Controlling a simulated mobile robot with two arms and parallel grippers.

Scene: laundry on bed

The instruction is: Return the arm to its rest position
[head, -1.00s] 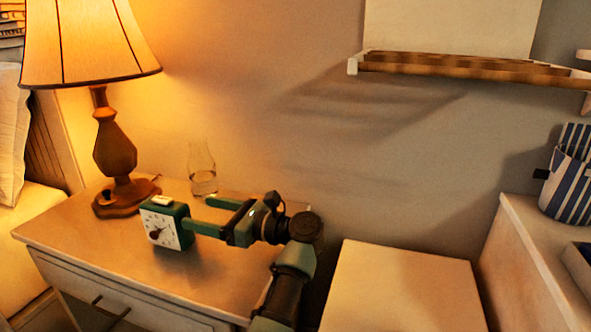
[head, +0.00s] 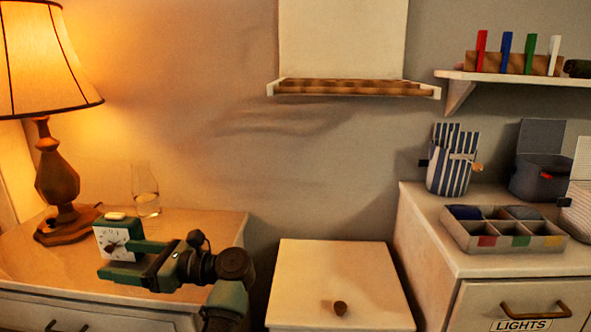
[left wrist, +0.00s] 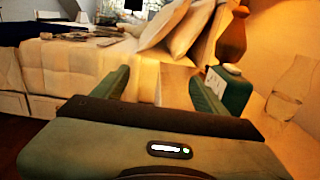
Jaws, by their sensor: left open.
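My left gripper (head: 116,258) is open at the nightstand, its two fingers pointing left in the head view. Nothing shows between the fingers. A green clock with a white face (head: 108,234) stands upright on the nightstand (head: 212,226), partly hidden behind the fingers. In the left wrist view, my left gripper (left wrist: 160,84) has its fingers spread, and the clock (left wrist: 238,88) is beside the right finger, outside the gap. I cannot tell whether they touch. My right gripper is not in view.
A lit lamp (head: 58,185) and a glass carafe (head: 146,203) stand behind the gripper. A white cabinet (head: 345,275) is to the right, then a dresser (head: 425,235) with a divided tray (head: 510,243) and baskets. The wrist view shows a bed (left wrist: 75,75).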

